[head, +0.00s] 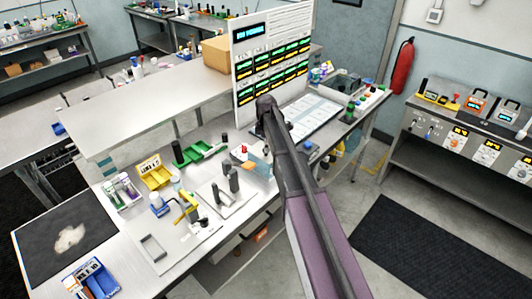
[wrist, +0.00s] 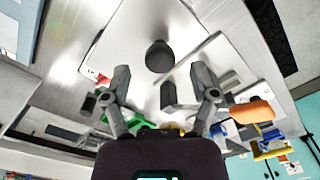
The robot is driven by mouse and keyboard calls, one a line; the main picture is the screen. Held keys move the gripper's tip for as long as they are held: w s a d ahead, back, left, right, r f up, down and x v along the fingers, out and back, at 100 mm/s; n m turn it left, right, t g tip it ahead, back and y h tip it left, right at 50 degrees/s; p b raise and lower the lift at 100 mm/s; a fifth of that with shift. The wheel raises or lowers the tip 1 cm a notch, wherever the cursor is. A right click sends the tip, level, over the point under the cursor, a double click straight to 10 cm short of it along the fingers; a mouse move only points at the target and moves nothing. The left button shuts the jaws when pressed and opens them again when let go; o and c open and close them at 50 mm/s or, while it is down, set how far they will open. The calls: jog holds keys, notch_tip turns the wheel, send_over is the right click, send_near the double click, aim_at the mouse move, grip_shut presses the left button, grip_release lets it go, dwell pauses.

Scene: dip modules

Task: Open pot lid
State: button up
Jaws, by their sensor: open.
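I cannot pick out a pot lid with certainty. In the wrist view a dark rounded piece (wrist: 160,56) stands on a pale plate (wrist: 125,45), with a dark post (wrist: 168,95) beside it. My gripper (wrist: 160,71) is open, its two fingers apart and nothing held between them. The rounded piece shows just beyond the gap between the fingertips; its distance is hard to tell. In the head view a light plate (head: 238,201) bears dark upright posts (head: 233,178). My arm reaches over the bench from the lower right and hides part of it; the fingers are not clear there.
A clear bluish box (head: 259,165) stands near my arm. A labelled panel (head: 272,65) rises behind. A black mat (head: 68,236) covers the near left. Bare bench shows around the plate.

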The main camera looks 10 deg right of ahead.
jog(key=shift+f+b, duration=0.6)
jog(key=shift+f, duration=0.3)
grip_shut()
